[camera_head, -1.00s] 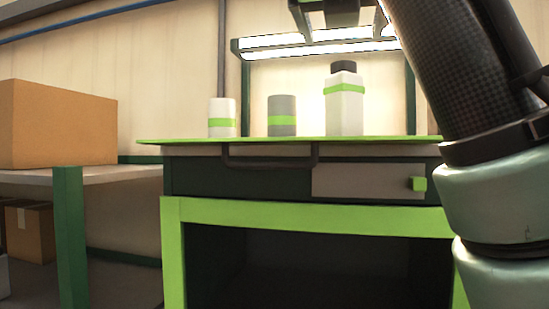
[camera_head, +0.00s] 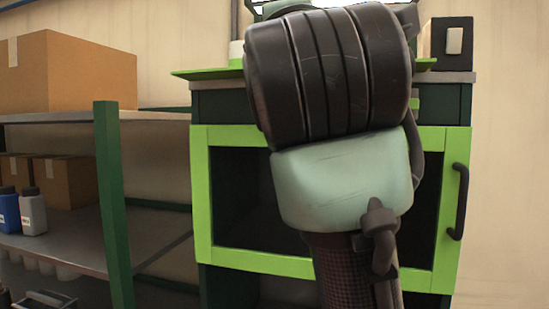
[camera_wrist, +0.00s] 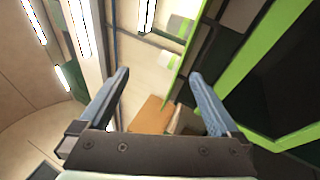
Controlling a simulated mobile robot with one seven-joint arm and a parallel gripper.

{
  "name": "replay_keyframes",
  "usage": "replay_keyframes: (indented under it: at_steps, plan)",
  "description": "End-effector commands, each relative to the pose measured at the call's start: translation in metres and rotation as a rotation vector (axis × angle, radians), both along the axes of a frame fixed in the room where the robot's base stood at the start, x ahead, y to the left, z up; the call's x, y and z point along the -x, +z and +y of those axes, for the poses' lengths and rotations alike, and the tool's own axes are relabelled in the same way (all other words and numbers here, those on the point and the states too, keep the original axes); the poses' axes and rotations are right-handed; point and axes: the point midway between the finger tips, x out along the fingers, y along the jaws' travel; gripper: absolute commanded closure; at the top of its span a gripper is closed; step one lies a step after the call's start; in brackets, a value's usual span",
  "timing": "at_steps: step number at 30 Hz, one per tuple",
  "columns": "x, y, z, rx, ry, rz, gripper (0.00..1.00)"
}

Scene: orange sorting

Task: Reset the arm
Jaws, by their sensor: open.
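My gripper (camera_wrist: 160,88) is open in the wrist view, with its two blue-grey fingers wide apart and nothing between them. In the head view my folded arm fills the middle and hides the gripper. The arm stands in front of the green-and-dark cabinet (camera_head: 200,190) and covers much of its top and front. In the wrist view the cabinet's green frame (camera_wrist: 245,65) lies to the right of the fingers, tilted in the picture.
A metal shelf (camera_head: 150,117) with a green post stands at left. It holds a large cardboard box (camera_head: 70,72), smaller boxes (camera_head: 65,182), a blue bottle (camera_head: 9,212) and a grey bottle (camera_head: 33,213). A dark box (camera_head: 452,50) stands on the cabinet's right end.

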Motion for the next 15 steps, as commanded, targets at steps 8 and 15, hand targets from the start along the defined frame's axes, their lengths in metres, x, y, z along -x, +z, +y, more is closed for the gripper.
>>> replay_keyframes:
  at_steps: [8, 15]
  plan:
    - [0.050, -0.101, 0.016, -0.720, 0.384, -0.158, 0.02]
    - [0.112, -0.166, 0.015, -1.233, 0.730, -0.255, 0.02]
